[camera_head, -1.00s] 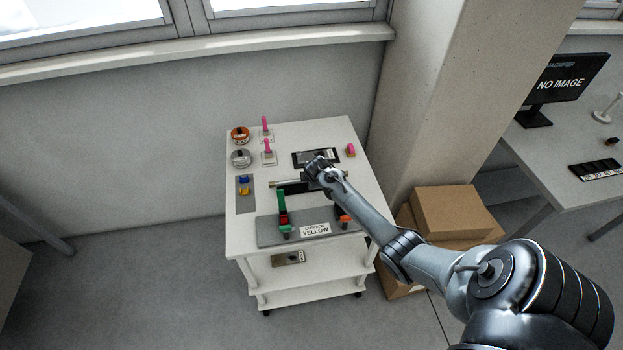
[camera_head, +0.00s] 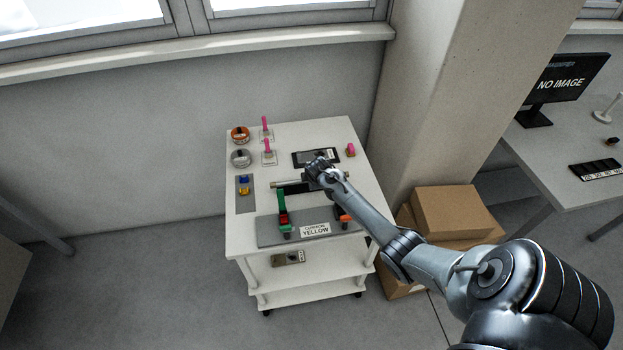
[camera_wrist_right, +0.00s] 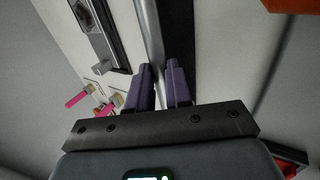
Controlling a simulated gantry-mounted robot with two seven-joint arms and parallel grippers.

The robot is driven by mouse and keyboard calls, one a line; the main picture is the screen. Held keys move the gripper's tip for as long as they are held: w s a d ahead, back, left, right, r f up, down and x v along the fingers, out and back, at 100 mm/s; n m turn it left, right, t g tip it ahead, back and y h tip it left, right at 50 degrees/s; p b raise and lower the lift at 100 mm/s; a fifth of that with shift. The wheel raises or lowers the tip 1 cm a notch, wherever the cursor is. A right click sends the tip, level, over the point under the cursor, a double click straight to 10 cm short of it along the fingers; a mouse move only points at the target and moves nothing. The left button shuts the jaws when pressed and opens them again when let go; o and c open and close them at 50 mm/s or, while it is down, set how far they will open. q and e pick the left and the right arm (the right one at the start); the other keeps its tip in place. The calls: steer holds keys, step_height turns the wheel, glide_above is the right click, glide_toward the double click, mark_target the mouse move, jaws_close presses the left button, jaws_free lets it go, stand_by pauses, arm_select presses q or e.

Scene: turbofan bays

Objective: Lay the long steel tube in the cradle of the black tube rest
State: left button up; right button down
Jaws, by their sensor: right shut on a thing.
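The long steel tube (camera_head: 284,186) lies level across the middle of the white cart top, seen from above. My right gripper (camera_head: 314,181) is over the tube's middle and hides part of it. In the right wrist view the purple fingers (camera_wrist_right: 159,78) are shut around the tube (camera_wrist_right: 149,30), which runs away from them. A dark strip (camera_wrist_right: 182,35) runs alongside the tube there. It may be the black tube rest; whether the tube touches it or sits in a cradle I cannot tell. My left gripper is not in view.
Behind the gripper lies a black tray (camera_head: 302,158) with a grey part. Cardboard boxes (camera_head: 450,212) are right of the cart.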

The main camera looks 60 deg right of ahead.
steer(key=shift+s, duration=0.1)
steer(key=shift+f, duration=0.25)
stand_by(0.6)
steer(key=shift+f, duration=0.1)
stand_by(0.5)
steer(key=c, duration=1)
jaws_free()
steer(key=o, duration=0.4)
steer(key=shift+f, duration=0.1)
steer(key=shift+o, duration=0.2)
step_height(320, 180, up, 3)
steer(key=p, duration=0.3)
steer(key=shift+p, duration=0.3)
steer(key=shift+r+p, duration=2)
steer(key=shift+r, duration=0.05)
